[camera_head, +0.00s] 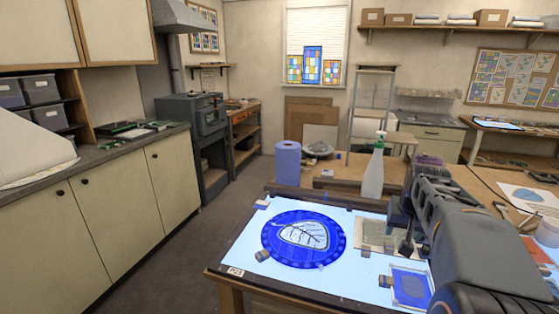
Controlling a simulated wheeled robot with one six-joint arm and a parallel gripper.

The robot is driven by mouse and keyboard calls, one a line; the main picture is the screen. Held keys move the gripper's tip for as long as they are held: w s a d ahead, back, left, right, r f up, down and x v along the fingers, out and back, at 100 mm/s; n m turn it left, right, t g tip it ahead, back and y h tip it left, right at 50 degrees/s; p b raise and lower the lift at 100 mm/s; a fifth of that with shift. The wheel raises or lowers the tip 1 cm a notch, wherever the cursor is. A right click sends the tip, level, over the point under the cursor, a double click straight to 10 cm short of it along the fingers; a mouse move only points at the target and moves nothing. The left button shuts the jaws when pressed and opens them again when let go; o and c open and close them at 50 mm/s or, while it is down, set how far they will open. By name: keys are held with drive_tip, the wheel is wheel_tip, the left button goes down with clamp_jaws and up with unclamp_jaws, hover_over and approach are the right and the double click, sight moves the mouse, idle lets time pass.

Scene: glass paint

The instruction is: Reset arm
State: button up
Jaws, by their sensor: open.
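My arm reaches in from the lower right. My gripper (401,236) points down over the right part of a lit light table (240,250). It is open, and I see nothing held in it. Its fingers are small and dark here, so its exact height above the table is hard to tell. A small blue square panel (411,287) lies near the front right, partly close to my arm.
A white spray bottle (373,175) and a blue paper roll (287,163) stand behind the light table. Pale sheets (374,233) lie beside my gripper. A workbench (487,186) with a white cup (547,232) is at right. The floor (165,255) at left is clear.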

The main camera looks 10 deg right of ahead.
drive_tip(key=shift+n+g+y, duration=0.5)
drive_tip(key=shift+n, duration=0.3)
drive_tip(key=s+a+f, duration=0.2)
drive_tip(key=a, duration=0.1)
drive_tip(key=s+a+f, duration=0.2)
drive_tip(key=a, duration=0.1)
drive_tip(key=s+a+f, duration=0.2)
drive_tip(key=a, duration=0.1)
drive_tip(key=shift+a+f, duration=0.3)
drive_tip(key=shift+a, duration=0.05)
drive_tip(key=s+a+f+n, duration=0.1)
drive_tip(key=s+a+n, duration=0.1)
drive_tip(key=a, duration=0.3)
drive_tip(key=s+a+f+n+y, duration=0.1)
drive_tip(key=s+a+n, duration=0.1)
drive_tip(key=s+a, duration=0.2)
drive_tip(key=a, duration=0.2)
drive_tip(key=shift+s+a+f+t, duration=0.3)
drive_tip(key=shift+s, duration=0.1)
